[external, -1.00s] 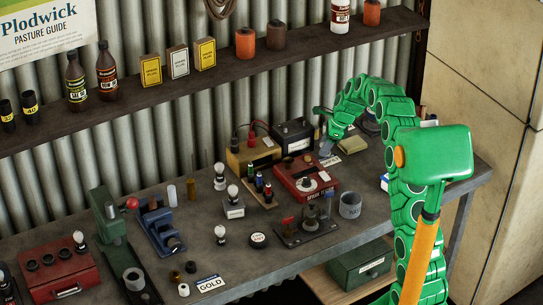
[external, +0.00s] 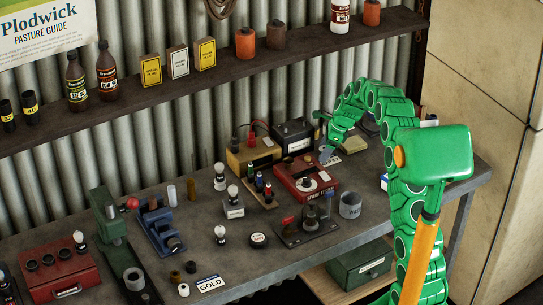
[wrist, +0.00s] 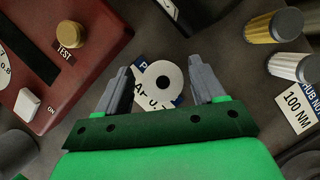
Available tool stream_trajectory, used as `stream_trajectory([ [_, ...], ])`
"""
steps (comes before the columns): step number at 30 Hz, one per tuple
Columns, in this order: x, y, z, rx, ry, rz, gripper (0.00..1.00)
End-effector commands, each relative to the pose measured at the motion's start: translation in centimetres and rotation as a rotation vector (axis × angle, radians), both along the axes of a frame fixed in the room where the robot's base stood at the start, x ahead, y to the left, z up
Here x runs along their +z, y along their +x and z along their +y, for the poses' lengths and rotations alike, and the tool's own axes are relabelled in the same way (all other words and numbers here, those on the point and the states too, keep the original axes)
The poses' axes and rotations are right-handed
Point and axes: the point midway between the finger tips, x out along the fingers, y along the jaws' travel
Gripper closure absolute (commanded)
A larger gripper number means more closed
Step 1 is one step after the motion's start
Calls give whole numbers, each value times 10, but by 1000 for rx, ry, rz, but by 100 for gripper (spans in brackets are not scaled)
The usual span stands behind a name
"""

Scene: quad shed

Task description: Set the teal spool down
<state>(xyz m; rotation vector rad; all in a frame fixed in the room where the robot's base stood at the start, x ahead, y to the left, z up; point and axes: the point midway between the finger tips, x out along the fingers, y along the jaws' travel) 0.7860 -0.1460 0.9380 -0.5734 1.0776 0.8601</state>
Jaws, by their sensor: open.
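My gripper (wrist: 159,68) is open, with its two grey fingers pointing down at the bench in the wrist view. A round pale disc with a small dark hole (wrist: 158,77) shows between the fingers, with a gap on each side. It looks like the top end of a spool; I see no teal on it. It covers part of a white and blue printed card (wrist: 149,96). In the external view my gripper (external: 326,156) is low over the bench behind the red box, and I cannot make out a spool there.
The red box (external: 305,183) with its TEST knob (wrist: 68,53) stands close on the left in the wrist view. Metal-capped cylinders (wrist: 277,27) and a 100 NM tag (wrist: 300,106) lie on the right. A black box (external: 293,135) stands behind.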

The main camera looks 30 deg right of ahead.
Motion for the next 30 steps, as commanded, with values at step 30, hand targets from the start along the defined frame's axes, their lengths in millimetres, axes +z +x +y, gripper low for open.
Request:
stream_trajectory([
  [30,112,-26,-38,1,1,2,31],
])
